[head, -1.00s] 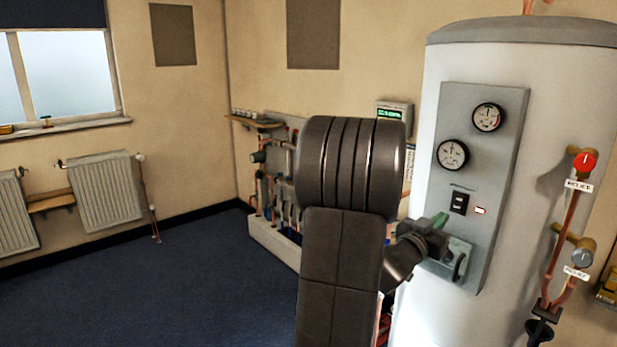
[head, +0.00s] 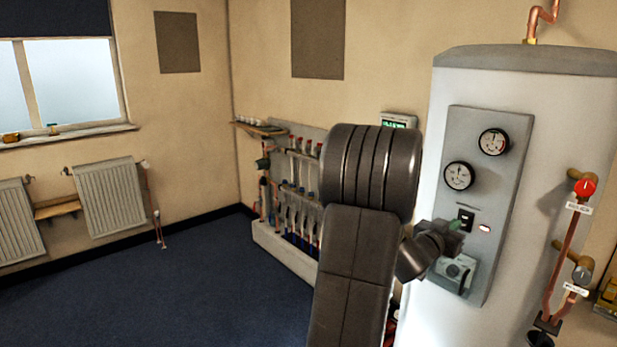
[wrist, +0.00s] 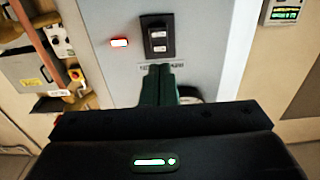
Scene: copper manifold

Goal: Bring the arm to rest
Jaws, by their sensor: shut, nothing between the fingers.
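My gripper (head: 456,228) is in front of the grey control panel (head: 500,135) on the white tank, near the dark rocker switch (head: 466,215). In the wrist view its two dark green fingers (wrist: 160,82) are together and empty, pointing at the panel just below the switch (wrist: 157,36). I cannot tell whether the fingertips touch the panel. A small red-and-white lamp (head: 484,228) is beside the switch; it also shows in the wrist view (wrist: 119,42). A round dial (head: 454,271) below is partly hidden by my gripper. My arm blocks the middle of the head view.
The white tank (head: 425,315) carries two gauges (head: 494,141) and copper pipes with a red valve knob (head: 585,187) at right. A pipe manifold (head: 300,200) stands by the back wall, radiators (head: 111,197) at left. The dark blue floor (head: 170,290) is open.

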